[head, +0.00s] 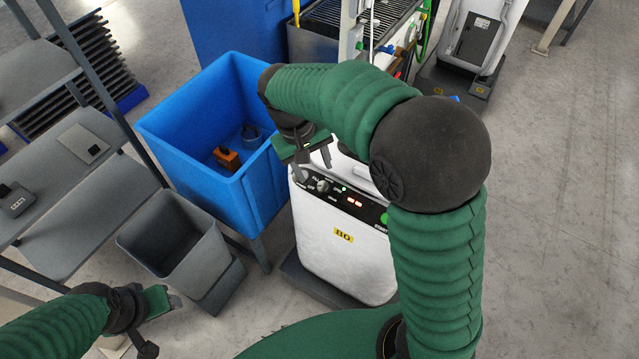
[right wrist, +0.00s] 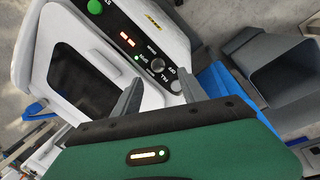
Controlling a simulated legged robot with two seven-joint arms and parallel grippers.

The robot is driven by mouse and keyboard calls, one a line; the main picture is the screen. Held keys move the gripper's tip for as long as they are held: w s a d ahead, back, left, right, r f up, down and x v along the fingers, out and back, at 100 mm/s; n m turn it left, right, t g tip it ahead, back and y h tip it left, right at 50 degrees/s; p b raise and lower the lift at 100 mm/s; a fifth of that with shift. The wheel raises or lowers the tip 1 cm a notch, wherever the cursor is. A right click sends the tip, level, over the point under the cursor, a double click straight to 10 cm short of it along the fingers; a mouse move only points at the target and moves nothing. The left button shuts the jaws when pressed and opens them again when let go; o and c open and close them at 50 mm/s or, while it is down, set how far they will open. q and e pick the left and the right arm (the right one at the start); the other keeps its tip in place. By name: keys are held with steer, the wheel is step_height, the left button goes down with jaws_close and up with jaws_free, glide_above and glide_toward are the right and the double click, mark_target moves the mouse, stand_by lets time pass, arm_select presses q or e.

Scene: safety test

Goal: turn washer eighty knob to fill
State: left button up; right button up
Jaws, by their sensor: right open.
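The white washer (head: 341,258) stands upright at centre with a yellow label that looks like 80. The knob (head: 322,186) is on its black top panel, with small labels around it. It also shows in the right wrist view (right wrist: 157,66) as a dark round dial. My right gripper (head: 313,164) is open and empty above the panel, beside the knob. In the right wrist view its two fingers (right wrist: 160,84) lie on either side of the knob's area; contact cannot be told. My left gripper (head: 165,303) is at lower left, away from the washer; its jaw opening is unclear.
A blue bin (head: 190,130) holding an orange part (head: 227,158) stands left of the washer. A grey bin (head: 190,270) stands in front of it. Shelves (head: 85,140) line the left. The washer panel has red lights and a green button (right wrist: 95,7). The right floor is clear.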

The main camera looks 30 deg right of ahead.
mark_target(322, 185)
steer(key=x, duration=0.5)
steer(key=d+x, duration=0.1)
steer(key=x, duration=0.2)
steer(key=shift+r, duration=0.15)
steer(key=shift+a+f, duration=0.25)
steer(key=shift+f, duration=0.1)
steer(key=shift+a, duration=0.2)
steer(key=shift+d, duration=0.35)
steer(key=c, duration=0.9)
jaws_close()
steer(key=shift+a, duration=0.1)
